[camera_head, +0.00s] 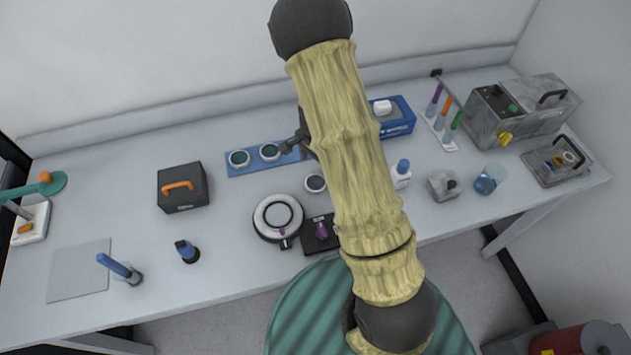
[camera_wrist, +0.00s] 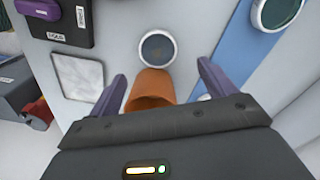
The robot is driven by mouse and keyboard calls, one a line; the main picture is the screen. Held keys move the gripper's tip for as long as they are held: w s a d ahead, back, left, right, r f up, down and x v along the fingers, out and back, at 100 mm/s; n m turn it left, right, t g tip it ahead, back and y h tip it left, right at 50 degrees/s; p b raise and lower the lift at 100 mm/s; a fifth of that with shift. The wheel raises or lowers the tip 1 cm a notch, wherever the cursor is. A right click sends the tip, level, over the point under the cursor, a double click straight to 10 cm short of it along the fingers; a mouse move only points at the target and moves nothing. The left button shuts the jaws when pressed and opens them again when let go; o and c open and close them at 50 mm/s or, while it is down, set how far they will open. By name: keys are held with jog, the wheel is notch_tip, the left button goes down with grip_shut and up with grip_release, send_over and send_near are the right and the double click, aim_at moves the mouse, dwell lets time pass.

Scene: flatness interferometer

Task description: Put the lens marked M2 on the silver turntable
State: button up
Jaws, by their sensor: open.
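Two round dark-glass lenses with pale rims, a left one (camera_head: 239,158) and a right one (camera_head: 270,151), sit on a blue strip (camera_head: 232,172). Another round lens (camera_head: 315,183) lies on the bench in front of the strip; it appears to be the one in the wrist view (camera_wrist: 157,48). No M2 mark is readable. The silver turntable (camera_head: 262,216) is a round base with a pale ring, left of the black control box. My gripper (camera_wrist: 160,71) is open above the bench, its purple fingers apart and short of the loose lens. My arm hides part of the bench.
An orange cylinder (camera_wrist: 153,88) shows between my fingers, near the loose lens. A black box with a purple knob (camera_head: 321,231) is beside the turntable. The bench's left front has free room.

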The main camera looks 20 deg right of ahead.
aim_at(317, 180)
jog(key=shift+f, duration=0.9)
jog(key=shift+s+d+f+p, duration=0.1)
jog(key=shift+f+p, duration=0.75)
jog(key=shift+f, duration=1.75)
jog(key=shift+c, duration=0.2)
jog(key=c, duration=1.1)
jog(key=shift+r, duration=0.15)
jog(key=shift+c, duration=0.2)
notch_tip(317, 180, up, 18)
jog(key=b, duration=0.2)
jog(key=shift+f, duration=0.2)
